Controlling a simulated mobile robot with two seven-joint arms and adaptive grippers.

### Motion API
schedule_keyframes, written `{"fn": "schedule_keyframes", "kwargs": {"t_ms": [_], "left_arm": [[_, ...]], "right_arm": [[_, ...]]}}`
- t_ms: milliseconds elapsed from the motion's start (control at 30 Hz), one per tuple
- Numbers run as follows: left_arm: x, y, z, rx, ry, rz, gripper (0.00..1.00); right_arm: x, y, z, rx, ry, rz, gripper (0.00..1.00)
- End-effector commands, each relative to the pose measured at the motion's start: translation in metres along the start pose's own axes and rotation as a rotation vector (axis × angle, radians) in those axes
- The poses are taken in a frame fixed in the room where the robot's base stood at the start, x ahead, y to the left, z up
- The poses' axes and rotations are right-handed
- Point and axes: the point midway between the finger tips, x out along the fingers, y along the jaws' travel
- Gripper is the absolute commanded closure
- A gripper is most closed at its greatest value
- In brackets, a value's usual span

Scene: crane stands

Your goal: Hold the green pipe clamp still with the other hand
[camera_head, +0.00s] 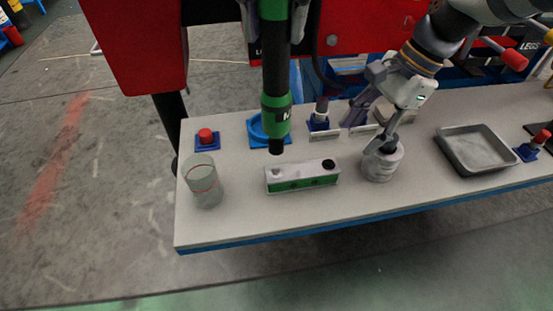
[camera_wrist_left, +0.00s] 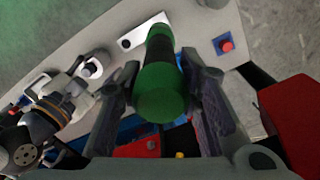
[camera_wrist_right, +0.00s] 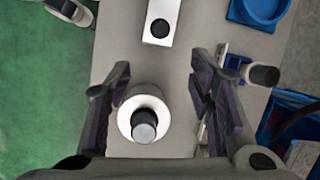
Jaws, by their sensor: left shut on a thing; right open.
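A low block with a white top and green side (camera_head: 302,178), which fits the green pipe clamp, lies on the bench. Its top shows a dark round spot at one end, also in the right wrist view (camera_wrist_right: 160,28). My left gripper (camera_wrist_left: 160,64) is shut on a green-and-black cylindrical tool (camera_head: 275,75). The tool hangs upright, its black tip above and behind the block in the head view; contact cannot be told. My right gripper (camera_head: 367,136) is open to the right of the block, above a pale round piece with a dark knob (camera_wrist_right: 145,122).
A glass jar (camera_head: 203,182) stands left of the block. Behind are a red button (camera_head: 205,136), a blue round holder (camera_head: 256,128) and a small blue-based stand (camera_head: 319,118). A metal tray (camera_head: 475,150) is at the right. The bench front strip is clear.

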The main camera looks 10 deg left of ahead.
Motion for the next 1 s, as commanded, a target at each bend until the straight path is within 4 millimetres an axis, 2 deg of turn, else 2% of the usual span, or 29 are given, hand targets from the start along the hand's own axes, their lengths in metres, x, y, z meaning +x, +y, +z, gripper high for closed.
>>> {"fn": "schedule_keyframes", "kwargs": {"t_ms": [100,200,367,700,1000], "left_arm": [[-0.004,0.0,0.001,0.0,0.008,0.0,1.0],[-0.004,0.0,0.001,0.0,0.008,0.0,1.0],[-0.004,0.0,0.001,0.0,0.008,0.0,1.0],[-0.004,0.0,0.001,0.0,0.008,0.0,1.0],[-0.004,0.0,0.001,0.0,0.008,0.0,1.0]], "right_arm": [[0.012,0.0,0.006,0.151,-0.017,0.014,0.52],[0.018,0.0,0.009,0.207,-0.023,0.02,0.52],[0.037,0.001,0.009,0.217,-0.024,0.023,0.52],[0.09,0.002,0.01,0.215,-0.023,0.023,0.52],[0.106,0.002,0.01,0.213,-0.022,0.02,0.52]]}}
